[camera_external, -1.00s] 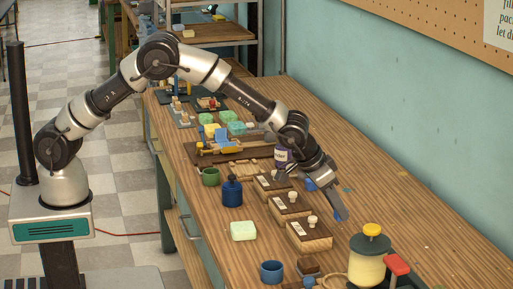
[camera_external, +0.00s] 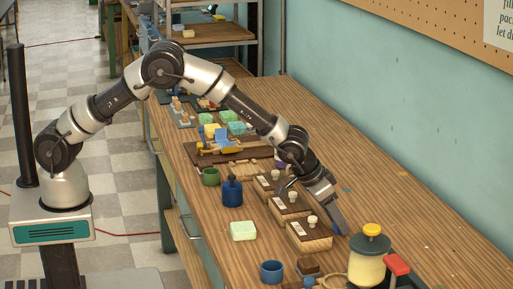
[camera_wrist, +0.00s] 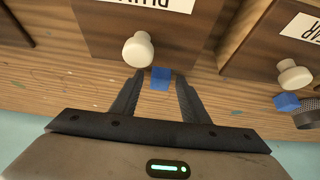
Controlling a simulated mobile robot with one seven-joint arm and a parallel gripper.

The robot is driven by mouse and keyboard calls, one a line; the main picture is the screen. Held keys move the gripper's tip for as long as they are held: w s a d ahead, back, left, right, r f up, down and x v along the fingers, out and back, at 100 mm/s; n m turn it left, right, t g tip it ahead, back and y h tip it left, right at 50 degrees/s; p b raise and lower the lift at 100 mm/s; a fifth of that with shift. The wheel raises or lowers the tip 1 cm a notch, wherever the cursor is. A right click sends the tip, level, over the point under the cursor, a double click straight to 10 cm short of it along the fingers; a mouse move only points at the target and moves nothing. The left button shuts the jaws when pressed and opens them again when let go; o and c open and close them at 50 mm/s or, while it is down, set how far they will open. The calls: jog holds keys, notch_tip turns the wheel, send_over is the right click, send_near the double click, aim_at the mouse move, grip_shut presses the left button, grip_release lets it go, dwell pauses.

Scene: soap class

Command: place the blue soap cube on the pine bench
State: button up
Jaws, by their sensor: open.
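A small blue soap cube (camera_wrist: 160,78) shows in the wrist view between the fingertips of my gripper (camera_wrist: 159,76), close to a drawer-like brown box with a cream knob. The jaws are open, with a gap on each side of the cube. A second blue cube (camera_wrist: 287,102) lies at the right, beside another knob. In the external view my gripper (camera_external: 339,230) points down beside the nearest box, and its fingers hide the cube there. The wooden bench (camera_external: 310,120) has a striped brown top.
Several dark-topped boxes with cream knobs (camera_external: 292,202) stand in a row left of my gripper. A yellow-lidded jar (camera_external: 368,262) is close on its right. A blue bottle (camera_external: 232,192), green soap block (camera_external: 243,231) and blue cup (camera_external: 271,271) stand nearer the front edge. The bench's wall side is mostly clear.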

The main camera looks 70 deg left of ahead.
jog(key=shift+s+r, duration=0.1)
jog(key=shift+r, duration=0.4)
jog(key=p+v, duration=0.1)
jog(key=v, duration=1)
jog(key=shift+s, duration=0.15)
